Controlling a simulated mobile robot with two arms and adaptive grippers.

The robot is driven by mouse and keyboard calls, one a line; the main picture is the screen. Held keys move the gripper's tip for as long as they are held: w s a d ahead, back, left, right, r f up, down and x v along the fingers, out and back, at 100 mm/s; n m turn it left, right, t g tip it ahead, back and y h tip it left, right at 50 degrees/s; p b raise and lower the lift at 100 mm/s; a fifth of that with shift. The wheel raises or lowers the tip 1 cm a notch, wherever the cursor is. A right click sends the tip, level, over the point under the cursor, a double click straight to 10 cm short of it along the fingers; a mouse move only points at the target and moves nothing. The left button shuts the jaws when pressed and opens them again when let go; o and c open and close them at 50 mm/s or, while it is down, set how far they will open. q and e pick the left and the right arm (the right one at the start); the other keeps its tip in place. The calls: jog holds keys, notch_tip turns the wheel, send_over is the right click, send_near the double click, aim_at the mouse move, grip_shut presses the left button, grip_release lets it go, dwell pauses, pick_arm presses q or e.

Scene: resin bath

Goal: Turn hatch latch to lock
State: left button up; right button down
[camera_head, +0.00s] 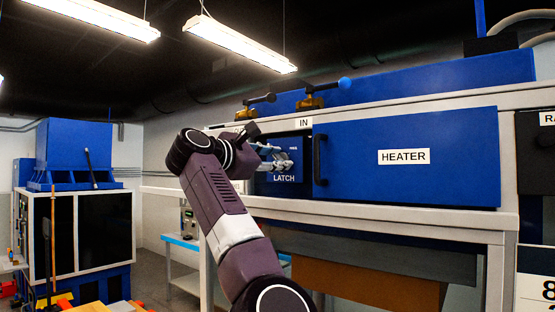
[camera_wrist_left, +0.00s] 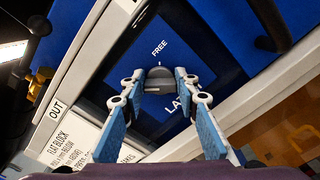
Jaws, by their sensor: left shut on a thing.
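The hatch latch is a grey knob (camera_wrist_left: 158,80) on a blue panel marked LATCH (camera_head: 284,179). In the left wrist view it sits between the blue-padded fingertips of my left gripper (camera_wrist_left: 159,77), which is shut on it. The word FREE (camera_wrist_left: 160,48) shows on the panel just beyond the knob. In the head view my left gripper (camera_head: 284,160) reaches the panel from the left and hides most of the knob. The knob's exact angle is hard to tell. My right gripper is not in view.
Right of the latch panel is a blue HEATER door (camera_head: 440,175) with a black upright handle (camera_head: 320,160). Two brass valves with levers (camera_head: 310,100) stand above. An OUT sign (camera_wrist_left: 56,110) shows in the wrist view. A blue-topped cabinet (camera_head: 75,235) stands far left.

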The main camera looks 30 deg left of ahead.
pick_arm(q)
jog(key=o, duration=0.8)
jog(key=shift+f, duration=0.2)
jog(key=o, duration=0.3)
jog(key=shift+r, duration=0.1)
jog(key=shift+o, duration=0.2)
jog(key=shift+s, duration=0.15)
jog(key=s+a, duration=0.1)
jog(key=s, duration=1)
jog(key=shift+s, duration=0.4)
